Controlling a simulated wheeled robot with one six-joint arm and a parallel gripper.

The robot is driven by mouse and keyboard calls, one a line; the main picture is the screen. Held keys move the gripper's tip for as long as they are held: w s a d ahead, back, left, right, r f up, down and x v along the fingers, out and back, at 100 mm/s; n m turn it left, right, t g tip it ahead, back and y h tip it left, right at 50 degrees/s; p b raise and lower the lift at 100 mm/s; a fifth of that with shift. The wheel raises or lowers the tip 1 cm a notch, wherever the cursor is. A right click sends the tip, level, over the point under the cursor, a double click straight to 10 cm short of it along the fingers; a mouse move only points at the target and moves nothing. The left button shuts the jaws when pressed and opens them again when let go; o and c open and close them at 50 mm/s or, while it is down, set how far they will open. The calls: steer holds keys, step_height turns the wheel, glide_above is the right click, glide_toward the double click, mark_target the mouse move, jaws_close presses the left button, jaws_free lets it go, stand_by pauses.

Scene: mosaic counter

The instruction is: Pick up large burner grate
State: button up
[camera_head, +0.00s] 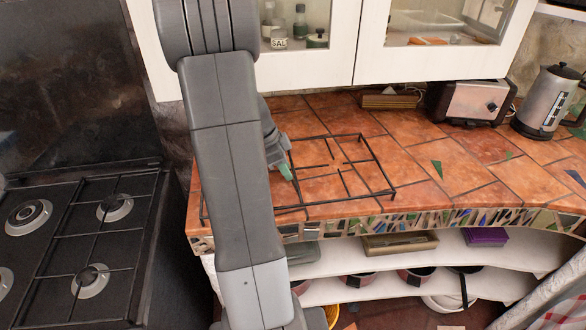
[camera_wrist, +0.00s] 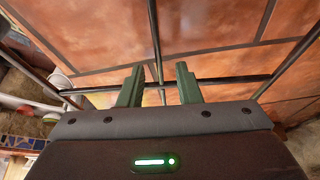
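The large burner grate (camera_head: 379,163) is a thin black wire frame lying flat on the terracotta-tiled counter. My arm hides part of its left side. My gripper (camera_head: 287,173) is over the grate's middle-left part, beside my forearm. In the wrist view my gripper (camera_wrist: 160,84) is open, with two green fingers apart. A bar of the grate (camera_wrist: 153,38) runs lengthwise into the gap between the fingers, and a cross bar passes near the fingertips. Whether the fingers touch the bars I cannot tell.
A black gas hob (camera_head: 75,235) with its own grates stands left of the counter. A toaster (camera_head: 468,101) and a kettle (camera_head: 548,100) stand at the back right. White cabinets (camera_head: 440,62) hang above. The counter right of the grate is mostly clear.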

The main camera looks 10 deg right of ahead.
jaws_close()
steer(key=shift+r, duration=0.1)
stand_by(1.2)
